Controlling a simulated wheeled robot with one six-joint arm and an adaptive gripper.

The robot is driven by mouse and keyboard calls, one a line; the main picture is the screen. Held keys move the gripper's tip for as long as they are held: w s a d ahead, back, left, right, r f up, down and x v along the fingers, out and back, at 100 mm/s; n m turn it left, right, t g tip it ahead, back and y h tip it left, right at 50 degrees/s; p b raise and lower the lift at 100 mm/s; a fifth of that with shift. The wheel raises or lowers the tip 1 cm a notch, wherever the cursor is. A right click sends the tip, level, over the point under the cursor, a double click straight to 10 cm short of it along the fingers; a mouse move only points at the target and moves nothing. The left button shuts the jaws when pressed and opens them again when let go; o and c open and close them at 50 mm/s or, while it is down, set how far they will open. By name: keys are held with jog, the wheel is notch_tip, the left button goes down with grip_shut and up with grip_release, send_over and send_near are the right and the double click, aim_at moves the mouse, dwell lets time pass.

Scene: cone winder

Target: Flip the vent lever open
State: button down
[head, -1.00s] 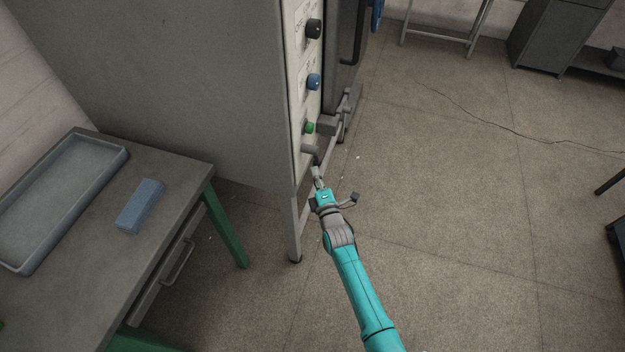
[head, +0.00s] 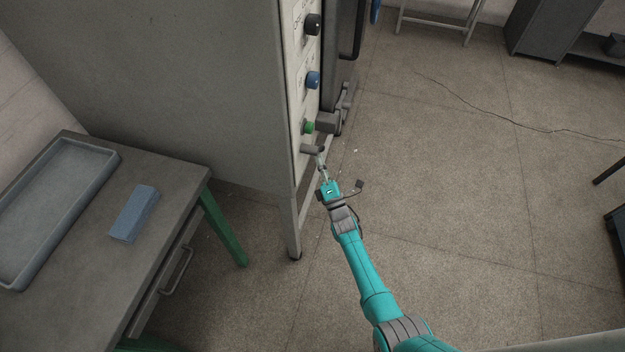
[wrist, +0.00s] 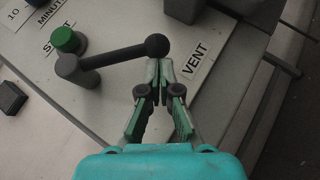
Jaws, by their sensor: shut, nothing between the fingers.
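The vent lever (wrist: 115,56) is a dark grey arm with a round pivot at one end and a ball knob at the other. It sits on the pale control panel beside the VENT label (wrist: 195,60) in the wrist view. In the head view the lever (head: 310,149) is small, below the green button. My gripper (wrist: 158,66) is shut and empty, its fingertips right at the knob's lower side. I cannot tell whether they touch it. In the head view my gripper (head: 323,170) is just below the lever.
A green START button (wrist: 68,40) is close to the lever's pivot. Blue (head: 313,80) and black (head: 313,25) knobs are higher on the panel. A table (head: 185,190) with a blue tray (head: 70,240) and blue block (head: 134,214) stands left.

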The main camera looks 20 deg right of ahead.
jog(key=shift+w+d+r, duration=0.45)
jog(key=shift+w, duration=0.15)
jog(key=shift+w+d+r, duration=0.4)
jog(key=shift+w+r, duration=0.05)
jog(key=shift+w, duration=0.15)
jog(key=shift+w+d+r, duration=0.45)
jog(key=shift+w+r, duration=0.15)
jog(key=shift+r, duration=0.35)
